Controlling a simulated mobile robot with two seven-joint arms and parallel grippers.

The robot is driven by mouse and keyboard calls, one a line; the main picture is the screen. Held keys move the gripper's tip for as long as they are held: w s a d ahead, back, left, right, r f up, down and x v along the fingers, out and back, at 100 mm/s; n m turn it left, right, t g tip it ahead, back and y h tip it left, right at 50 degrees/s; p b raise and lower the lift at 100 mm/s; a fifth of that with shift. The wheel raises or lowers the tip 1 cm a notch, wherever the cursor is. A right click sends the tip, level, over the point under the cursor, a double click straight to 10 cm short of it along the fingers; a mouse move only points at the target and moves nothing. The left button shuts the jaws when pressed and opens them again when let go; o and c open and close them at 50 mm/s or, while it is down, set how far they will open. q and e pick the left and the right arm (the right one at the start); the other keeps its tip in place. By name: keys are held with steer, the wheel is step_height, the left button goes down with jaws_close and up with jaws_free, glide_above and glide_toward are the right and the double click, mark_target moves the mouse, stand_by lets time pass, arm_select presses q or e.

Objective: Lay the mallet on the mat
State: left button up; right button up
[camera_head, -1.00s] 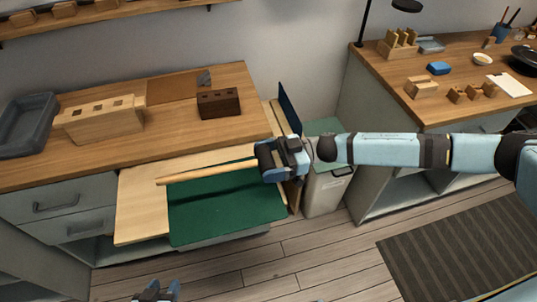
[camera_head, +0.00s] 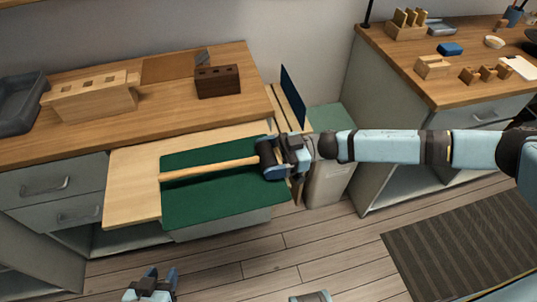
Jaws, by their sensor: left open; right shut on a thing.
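The mallet has a long pale wooden handle (camera_head: 208,169) and a dark head (camera_head: 267,157). It lies across the upper half of the green mat (camera_head: 225,203), handle pointing left, with its end near the mat's left edge. My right gripper (camera_head: 275,158) is shut on the mallet at the head end, by the mat's right edge. A thin shadow runs along the handle; I cannot tell whether it touches the mat. My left gripper (camera_head: 152,284) is open and empty at the bottom, well apart from the mat.
The mat lies on a pale pull-out board (camera_head: 130,187) below the wooden worktop (camera_head: 170,113). A pale block with slots (camera_head: 92,99), a dark block with holes (camera_head: 217,82) and a grey tray (camera_head: 20,105) stand on the worktop. A blue panel (camera_head: 292,95) stands right of it.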

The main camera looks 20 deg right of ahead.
steer(key=shift+f, duration=0.55)
steer(key=o, duration=0.8)
steer(key=shift+o, duration=0.7)
steer(key=d, duration=1.3)
steer(key=shift+d, duration=0.4)
